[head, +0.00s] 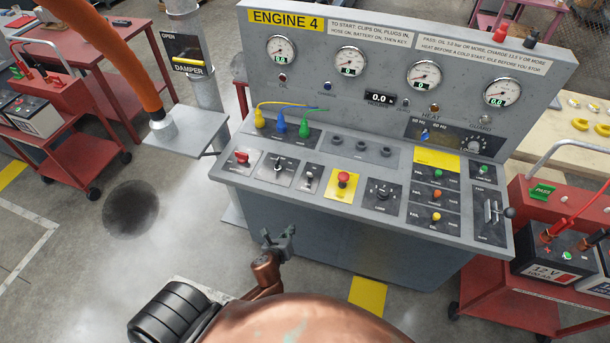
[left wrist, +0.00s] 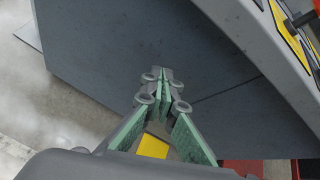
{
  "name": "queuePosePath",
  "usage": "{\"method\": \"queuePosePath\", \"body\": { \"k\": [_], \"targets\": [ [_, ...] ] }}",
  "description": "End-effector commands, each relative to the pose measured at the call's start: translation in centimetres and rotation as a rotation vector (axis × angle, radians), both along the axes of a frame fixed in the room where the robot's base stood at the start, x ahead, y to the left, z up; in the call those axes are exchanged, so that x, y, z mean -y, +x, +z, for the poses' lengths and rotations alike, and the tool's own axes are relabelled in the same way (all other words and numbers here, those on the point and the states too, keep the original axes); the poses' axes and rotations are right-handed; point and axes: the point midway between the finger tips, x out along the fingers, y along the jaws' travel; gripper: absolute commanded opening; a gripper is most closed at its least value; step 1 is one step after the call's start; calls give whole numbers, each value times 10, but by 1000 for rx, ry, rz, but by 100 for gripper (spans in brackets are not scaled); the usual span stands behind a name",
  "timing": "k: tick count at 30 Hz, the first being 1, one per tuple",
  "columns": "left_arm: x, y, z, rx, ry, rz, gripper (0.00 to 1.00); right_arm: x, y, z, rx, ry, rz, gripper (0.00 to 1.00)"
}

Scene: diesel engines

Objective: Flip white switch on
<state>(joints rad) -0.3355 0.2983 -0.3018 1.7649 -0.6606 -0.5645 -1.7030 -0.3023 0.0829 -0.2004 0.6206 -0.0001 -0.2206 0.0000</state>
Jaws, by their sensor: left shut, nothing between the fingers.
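The grey engine console (head: 300,205) carries a row of small controls along its front. A small pale-tipped toggle (head: 309,172) sits on a plate left of the red button on yellow; it looks like the white switch, but its position is too small to tell. My left gripper (head: 279,238) is below and in front of the console's front edge, apart from the controls. In the left wrist view my left gripper (left wrist: 164,80) is shut and empty, with the console's dark front face (left wrist: 90,60) beyond it. My right gripper is not in view.
A red-handled switch (head: 242,157), a dark toggle (head: 279,166) and the red button (head: 343,179) flank the pale toggle. Yellow, blue and green plugs (head: 281,124) stand behind. A red battery cart (head: 515,285) is at right. Floor left of the console is open.

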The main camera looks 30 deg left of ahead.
Motion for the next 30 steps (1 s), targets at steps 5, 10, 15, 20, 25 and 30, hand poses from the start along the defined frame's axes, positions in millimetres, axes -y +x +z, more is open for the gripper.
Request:
{"method": "queuePosePath", "body": {
  "k": [5, 10, 15, 20, 25, 30],
  "targets": [
    [10, 17, 118, 93, 293, -143, 0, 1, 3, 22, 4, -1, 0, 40],
    [14, 19, 150, 116, 394, -180, 0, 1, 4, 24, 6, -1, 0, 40],
    [14, 19, 150, 116, 399, -182, 0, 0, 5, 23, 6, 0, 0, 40],
    [14, 20, 149, 117, 397, -182, 0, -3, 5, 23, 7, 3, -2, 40],
    [11, 33, 145, 117, 396, -181, 0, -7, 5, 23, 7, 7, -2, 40],
    [4, 61, 135, 118, 396, -180, 0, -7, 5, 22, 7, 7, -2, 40]
  ]
}}
